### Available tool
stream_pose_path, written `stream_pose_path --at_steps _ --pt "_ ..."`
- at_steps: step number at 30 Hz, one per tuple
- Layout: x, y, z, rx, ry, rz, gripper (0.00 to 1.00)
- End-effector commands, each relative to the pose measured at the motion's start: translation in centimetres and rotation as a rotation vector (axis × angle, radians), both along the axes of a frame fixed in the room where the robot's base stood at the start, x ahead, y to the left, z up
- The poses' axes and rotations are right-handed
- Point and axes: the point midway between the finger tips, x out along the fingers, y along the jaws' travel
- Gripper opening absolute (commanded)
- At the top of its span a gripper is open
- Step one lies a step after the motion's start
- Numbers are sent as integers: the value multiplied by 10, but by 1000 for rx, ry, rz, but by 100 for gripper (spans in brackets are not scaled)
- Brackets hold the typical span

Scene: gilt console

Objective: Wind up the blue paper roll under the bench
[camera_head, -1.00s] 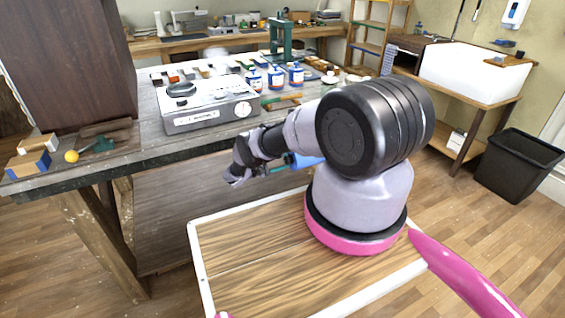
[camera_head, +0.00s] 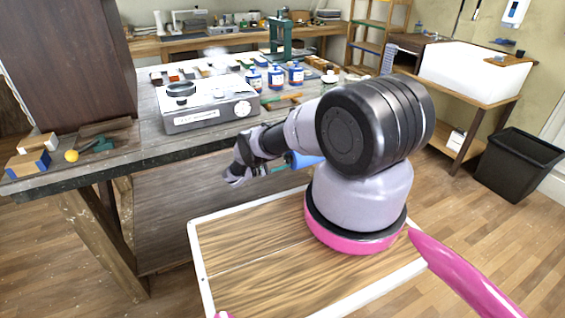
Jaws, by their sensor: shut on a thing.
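The blue paper roll (camera_head: 304,160) shows below the front edge of the bench (camera_head: 150,155), partly hidden behind my arm. My gripper (camera_head: 268,171) is at the roll's left end, under the bench edge. It is shut on a small teal part at that end of the roll, seen small and partly covered by my wrist. I cannot tell the shape of the gripped part or how much paper hangs loose.
On the bench stand a grey metal device (camera_head: 208,105), several blue-labelled bottles (camera_head: 276,76) and a dark wooden cabinet (camera_head: 68,65). Blocks (camera_head: 32,160) lie near the left front edge. A black bin (camera_head: 518,165) stands at right.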

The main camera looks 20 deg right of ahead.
Motion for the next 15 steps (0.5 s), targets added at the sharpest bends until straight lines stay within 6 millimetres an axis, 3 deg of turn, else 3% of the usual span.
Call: stream_pose_path --at_steps 4,5,7,15 --pt "0 3 0 1 -2 1 0" --pt "0 3 0 1 -2 1 57" --pt "0 2 0 1 -2 1 83" --pt "0 1 0 0 -2 0 83"
